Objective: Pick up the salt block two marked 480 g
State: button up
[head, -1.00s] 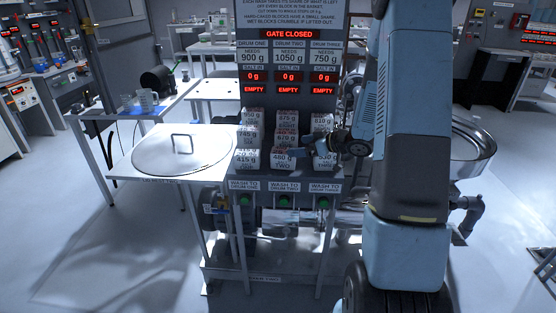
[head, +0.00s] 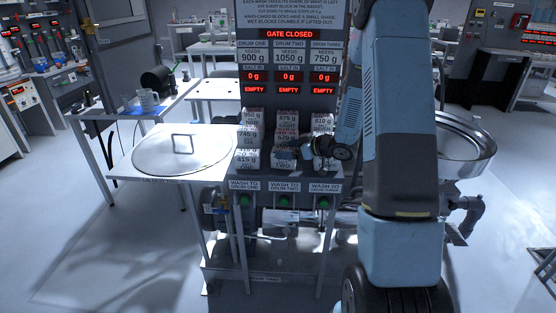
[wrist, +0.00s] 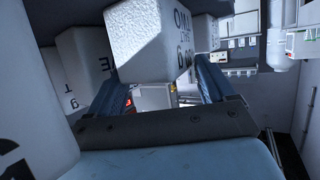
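Salt block two (head: 283,166) is a pale block in the front row, middle column. Its "TWO" shows, but my dark gripper (head: 300,153) hides the mass mark above it in the head view. In the wrist view, a white block (wrist: 150,42) with an upside-down "TWO" and part of a mass mark stands just beyond my gripper (wrist: 160,78). The two blue fingers are spread wide, one toward each side of the block. I cannot tell whether either finger touches it.
Other salt blocks crowd around: the 415 g block (head: 246,159) at left, a partly hidden block (head: 324,164) at right, several behind. The dark display panel (head: 288,20) rises behind them. A round lid (head: 183,150) lies on the left table.

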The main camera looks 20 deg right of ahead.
jog(key=c, duration=1.3)
jog(key=shift+o, duration=0.2)
jog(key=shift+r, duration=0.1)
